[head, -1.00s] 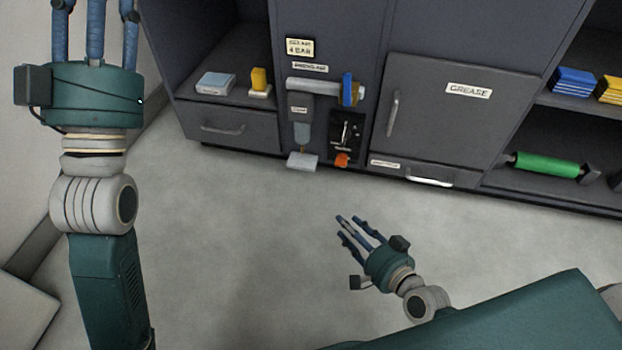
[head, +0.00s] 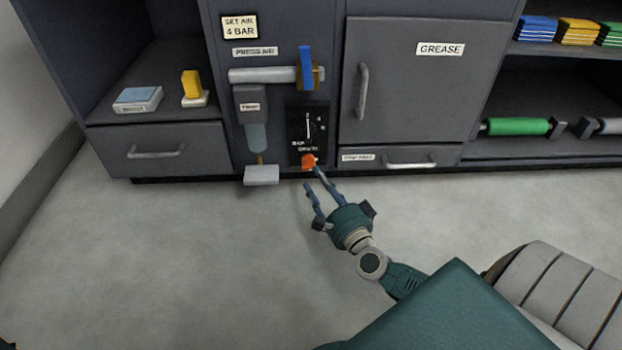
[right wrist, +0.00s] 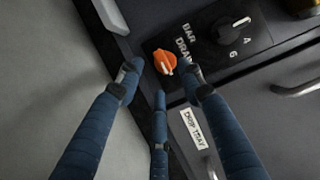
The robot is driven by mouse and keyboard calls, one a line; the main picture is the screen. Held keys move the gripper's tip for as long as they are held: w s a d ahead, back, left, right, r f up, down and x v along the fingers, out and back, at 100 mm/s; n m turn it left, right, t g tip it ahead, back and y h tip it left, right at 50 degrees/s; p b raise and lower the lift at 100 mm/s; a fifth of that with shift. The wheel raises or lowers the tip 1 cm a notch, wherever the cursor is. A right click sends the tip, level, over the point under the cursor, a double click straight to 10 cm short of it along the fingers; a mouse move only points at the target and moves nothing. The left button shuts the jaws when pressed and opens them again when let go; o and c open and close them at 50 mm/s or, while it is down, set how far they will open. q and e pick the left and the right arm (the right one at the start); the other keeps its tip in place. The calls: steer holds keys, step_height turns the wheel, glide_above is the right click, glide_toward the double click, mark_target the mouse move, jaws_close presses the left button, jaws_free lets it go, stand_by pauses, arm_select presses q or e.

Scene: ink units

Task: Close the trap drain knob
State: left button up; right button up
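The orange trap drain knob (head: 308,162) sits at the bottom of a black gauge panel (head: 299,135) on the cabinet front. In the right wrist view the knob (right wrist: 166,62) has a white mark and sits beside the word DRAIN. My right gripper (head: 313,178) is open just in front of and below the knob. In the right wrist view its fingers (right wrist: 160,78) are spread, with one fingertip on each side of the knob and a third below it. Contact cannot be told. My left gripper is out of view.
Left of the knob hang a trap bowl (head: 257,138) and a white drip block (head: 261,175). Above is a grey pipe (head: 262,75) with a blue lever (head: 305,68). A low drip tray drawer (head: 400,158) lies to the right. The floor in front is clear.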

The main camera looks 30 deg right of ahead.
mark_target(308, 164)
steer(key=shift+w+d+b, duration=0.2)
steer(key=shift+w+b, duration=0.1)
steer(key=shift+w, duration=0.75)
steer(key=shift+w+d+b, duration=0.15)
steer(key=shift+w+b, duration=0.1)
steer(key=shift+w, duration=0.8)
